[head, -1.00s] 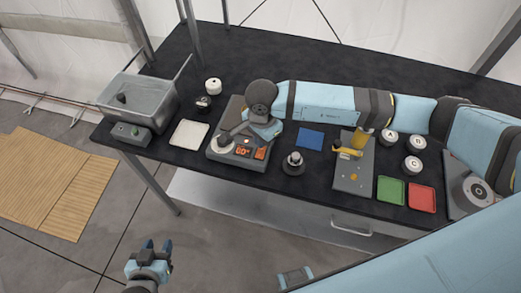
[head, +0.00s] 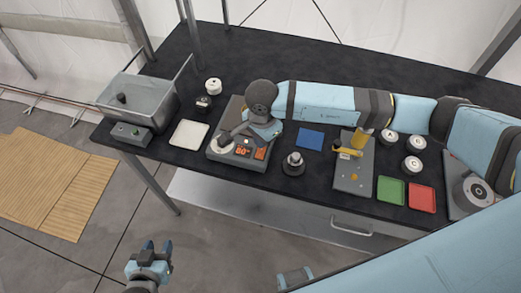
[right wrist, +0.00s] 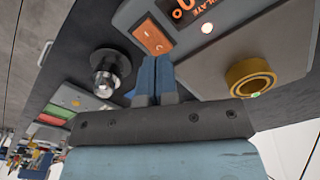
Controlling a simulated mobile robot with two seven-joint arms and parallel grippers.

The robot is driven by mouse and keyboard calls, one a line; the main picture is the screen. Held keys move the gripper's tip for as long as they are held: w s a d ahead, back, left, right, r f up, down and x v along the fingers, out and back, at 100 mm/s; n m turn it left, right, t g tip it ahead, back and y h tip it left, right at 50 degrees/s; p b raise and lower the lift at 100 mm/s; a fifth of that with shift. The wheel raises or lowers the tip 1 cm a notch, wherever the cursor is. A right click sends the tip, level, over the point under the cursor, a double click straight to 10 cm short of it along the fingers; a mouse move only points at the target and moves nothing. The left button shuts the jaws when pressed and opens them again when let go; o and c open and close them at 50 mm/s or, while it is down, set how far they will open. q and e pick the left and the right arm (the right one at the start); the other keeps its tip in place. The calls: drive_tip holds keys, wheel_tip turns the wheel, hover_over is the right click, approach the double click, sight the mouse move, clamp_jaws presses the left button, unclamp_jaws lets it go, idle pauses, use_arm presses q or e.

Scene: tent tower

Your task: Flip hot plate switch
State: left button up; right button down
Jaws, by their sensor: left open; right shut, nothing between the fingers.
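The grey hot plate (head: 216,151) stands on the black table, with an orange display (head: 243,151) that seems to read 80°. Its orange rocker switch (head: 260,154) is at the front right corner; it also shows in the right wrist view (right wrist: 152,37), where it looks lit. My right gripper (right wrist: 153,72) is shut and empty, its blue fingertips close to the switch's edge. I cannot tell whether they touch it. In the head view my right arm hides part of the hot plate. My left gripper (head: 151,247) is open and empty, low over the floor, away from the table.
A brass ring (right wrist: 250,77) lies near my right gripper. Blue, green and red trays lie farther right.

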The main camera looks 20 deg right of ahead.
drive_tip(key=shift+f+b, duration=1.25)
drive_tip(key=shift+f, duration=0.1)
idle(0.8)
drive_tip(key=shift+s, duration=0.1)
drive_tip(key=shift+r+p, duration=1.35)
drive_tip(key=shift+r, duration=2.2)
drive_tip(key=shift+f, duration=0.1)
